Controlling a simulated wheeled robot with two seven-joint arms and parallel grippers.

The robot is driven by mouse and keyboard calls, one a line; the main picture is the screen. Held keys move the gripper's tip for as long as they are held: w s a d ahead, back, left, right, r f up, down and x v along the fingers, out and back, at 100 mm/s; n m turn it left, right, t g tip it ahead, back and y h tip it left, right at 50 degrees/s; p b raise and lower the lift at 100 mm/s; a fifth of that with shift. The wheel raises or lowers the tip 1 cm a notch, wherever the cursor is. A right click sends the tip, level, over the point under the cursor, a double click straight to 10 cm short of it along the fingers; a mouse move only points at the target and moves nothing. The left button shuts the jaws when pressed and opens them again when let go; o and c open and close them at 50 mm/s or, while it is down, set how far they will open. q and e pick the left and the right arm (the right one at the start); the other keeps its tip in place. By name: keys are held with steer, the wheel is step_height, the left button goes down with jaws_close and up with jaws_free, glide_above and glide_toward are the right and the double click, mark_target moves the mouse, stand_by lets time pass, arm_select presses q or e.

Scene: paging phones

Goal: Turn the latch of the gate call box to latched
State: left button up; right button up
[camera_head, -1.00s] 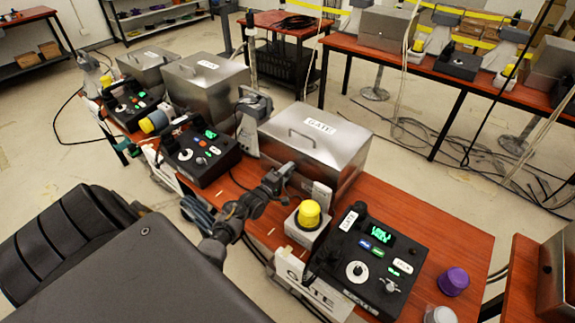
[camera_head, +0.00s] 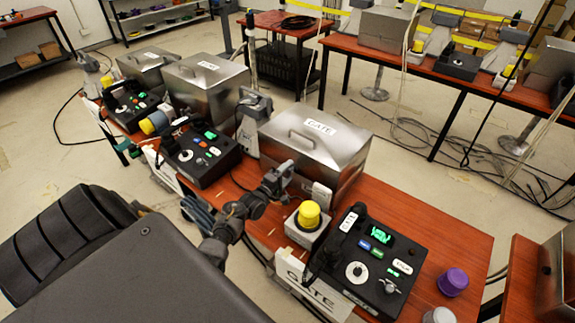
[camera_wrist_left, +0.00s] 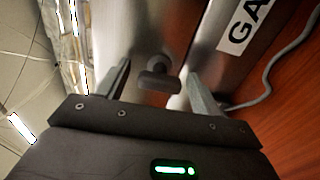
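The gate call box is a steel box (camera_head: 315,150) with a lid handle and a white GATE label, standing on the red-brown table. In the left wrist view its latch (camera_wrist_left: 158,82) is a dark grey T-shaped knob on the steel front, its bar lying roughly across the picture. My left gripper (camera_head: 284,178) is at the box's front face. In the left wrist view the gripper (camera_wrist_left: 157,85) is open, one finger either side of the latch, with gaps showing. The head view does not show the latch clearly behind the gripper. My right gripper is not in view.
A yellow-topped button box (camera_head: 309,215) and a black GATE console (camera_head: 345,275) with knobs stand right of my left arm. A purple cap (camera_head: 453,282) lies at the table's right. Another steel box (camera_head: 205,85) and console (camera_head: 200,158) stand to the left. A grey cable (camera_wrist_left: 268,88) runs beside the box.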

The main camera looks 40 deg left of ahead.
arm_select(q)
steer(key=s, duration=1)
steer(key=shift+s+d+b, duration=0.15)
steer(key=shift+s+b, duration=0.25)
